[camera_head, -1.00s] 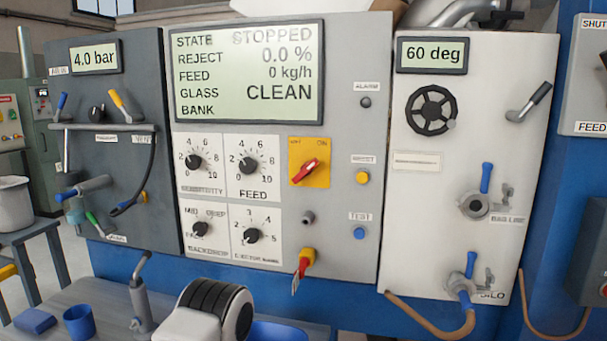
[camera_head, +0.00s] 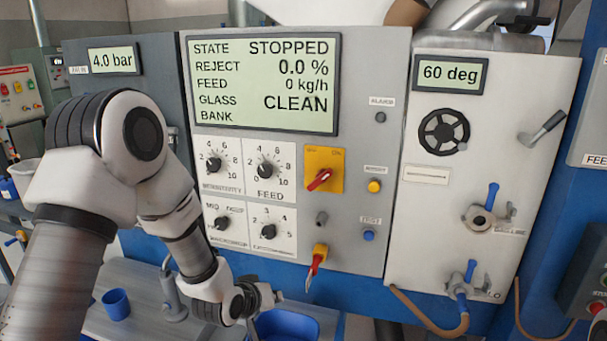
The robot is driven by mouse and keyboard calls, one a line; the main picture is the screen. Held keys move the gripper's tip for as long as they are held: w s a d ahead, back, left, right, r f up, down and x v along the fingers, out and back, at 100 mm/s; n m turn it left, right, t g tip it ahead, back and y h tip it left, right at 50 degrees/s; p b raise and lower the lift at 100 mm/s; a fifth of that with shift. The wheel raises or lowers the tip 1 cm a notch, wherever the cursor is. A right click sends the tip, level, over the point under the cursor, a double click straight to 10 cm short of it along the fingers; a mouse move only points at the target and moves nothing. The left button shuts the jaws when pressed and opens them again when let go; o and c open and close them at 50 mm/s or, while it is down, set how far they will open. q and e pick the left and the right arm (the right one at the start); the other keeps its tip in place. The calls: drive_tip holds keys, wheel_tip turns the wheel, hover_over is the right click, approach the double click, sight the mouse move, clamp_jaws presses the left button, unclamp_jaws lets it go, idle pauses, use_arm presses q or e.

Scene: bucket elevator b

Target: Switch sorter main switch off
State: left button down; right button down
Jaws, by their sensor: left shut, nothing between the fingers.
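The sorter panel (camera_head: 360,225) carries a red rotary handle (camera_head: 319,179) on a yellow plate (camera_head: 324,158) with an ON mark at its upper right. The handle lies diagonally, from lower left to upper right. My left arm reaches in from the left, and my left gripper (camera_head: 268,298) is low in front of the panel's bottom edge, below and left of the handle and apart from it. It looks small and dark, shut and empty. A smaller red and yellow switch (camera_head: 319,257) sits lower on the panel, nearer the gripper. My right gripper is not in view.
The display (camera_head: 265,85) reads STOPPED, 0.0 %, 0 kg/h and CLEAN. A blue cup (camera_head: 117,304) and blue container (camera_head: 287,325) are below. The space before the handle is clear.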

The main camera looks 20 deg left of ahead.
sight(322, 177)
use_arm(q)
drive_tip(key=w+a+r+n+t, duration=0.1)
drive_tip(key=w+r+t, duration=0.2)
drive_tip(key=r, duration=1)
drive_tip(key=w+a+r+n+t, duration=0.1)
drive_tip(key=w+a+r+t, duration=0.1)
drive_tip(key=r, duration=1.1)
drive_tip(key=shift+w+n+t+h, duration=0.3)
drive_tip(key=shift+w+t, duration=0.2)
drive_tip(key=shift+w, duration=0.25)
drive_tip(key=shift+r, duration=0.1)
drive_tip(key=w+d+f+p, duration=0.1)
drive_tip(key=w+p, duration=0.1)
drive_tip(key=w, duration=0.1)
drive_tip(key=w+d+f+p, duration=0.1)
drive_tip(key=w+f+p, duration=0.1)
drive_tip(key=w, duration=0.1)
drive_tip(key=w+d+f+p, duration=0.1)
drive_tip(key=w+d+p, duration=0.1)
drive_tip(key=w, duration=0.2)
drive_tip(key=shift+f, duration=0.3)
drive_tip(key=shift+a, duration=0.15)
